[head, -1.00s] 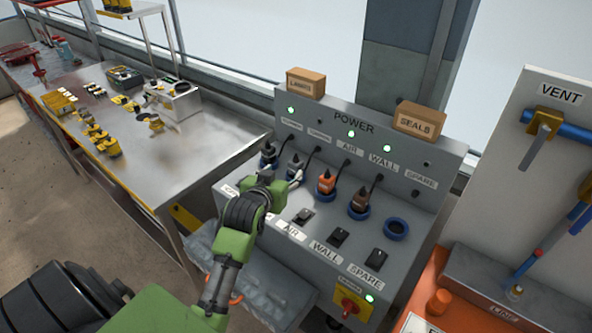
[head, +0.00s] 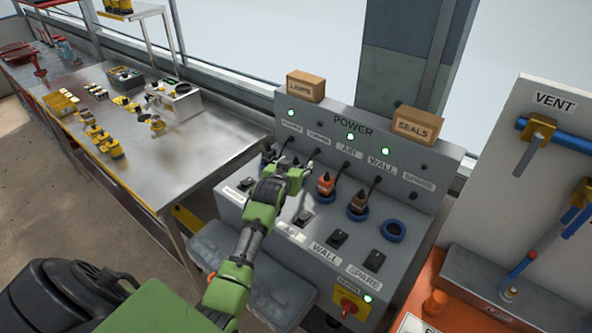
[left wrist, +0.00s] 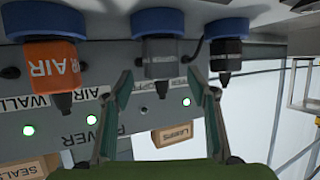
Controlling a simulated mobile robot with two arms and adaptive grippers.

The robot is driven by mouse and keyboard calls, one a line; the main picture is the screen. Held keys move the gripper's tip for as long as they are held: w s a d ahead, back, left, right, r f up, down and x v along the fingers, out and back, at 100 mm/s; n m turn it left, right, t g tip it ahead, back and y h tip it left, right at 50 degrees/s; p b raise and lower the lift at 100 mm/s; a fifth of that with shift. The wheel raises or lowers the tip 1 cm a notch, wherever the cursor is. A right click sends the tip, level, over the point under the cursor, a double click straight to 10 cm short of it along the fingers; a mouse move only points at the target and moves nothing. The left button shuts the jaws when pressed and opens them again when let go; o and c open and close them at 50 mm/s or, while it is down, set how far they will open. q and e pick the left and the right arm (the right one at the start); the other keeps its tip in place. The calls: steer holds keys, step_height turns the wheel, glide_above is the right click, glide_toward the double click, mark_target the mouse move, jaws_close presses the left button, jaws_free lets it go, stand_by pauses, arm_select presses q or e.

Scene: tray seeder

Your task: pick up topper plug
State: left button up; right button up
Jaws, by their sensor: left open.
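The topper plug appears to be the grey plug (left wrist: 160,62), upside down in the left wrist view in a blue-ringed socket (left wrist: 158,22). The label beside it is partly hidden. My left gripper (left wrist: 165,108) is open, its fingers on either side of the plug's cable end, with a gap to the body. In the head view my left gripper (head: 299,173) is over the power panel (head: 408,205) and mostly hides this plug. The orange AIR plug (left wrist: 48,66) is on one side and a dark plug (left wrist: 227,52) on the other. My right gripper is out of view.
A brown plug (head: 359,202) and an empty blue socket ring (head: 393,231) are right of the orange plug. Switches line the panel front. Boxes marked LAMPS (head: 305,87) and SEALS (head: 419,126) stand on top. A metal workbench (head: 160,165) is at left.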

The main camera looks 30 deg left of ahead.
arm_select(q)
steer(key=shift+x, duration=0.75)
steer(key=c, duration=1.3)
steer(key=shift+r, duration=0.15)
steer(key=shift+r+b, duration=0.3)
steer(key=shift+r, duration=0.2)
steer(key=s+r, duration=0.4)
steer(key=s+r+b, duration=0.1)
steer(key=s+r, duration=0.3)
steer(key=s, duration=0.1)
steer(key=s+r+b, duration=0.1)
steer(key=s+r, duration=0.3)
steer(key=s, duration=0.1)
steer(key=shift+d, duration=0.25)
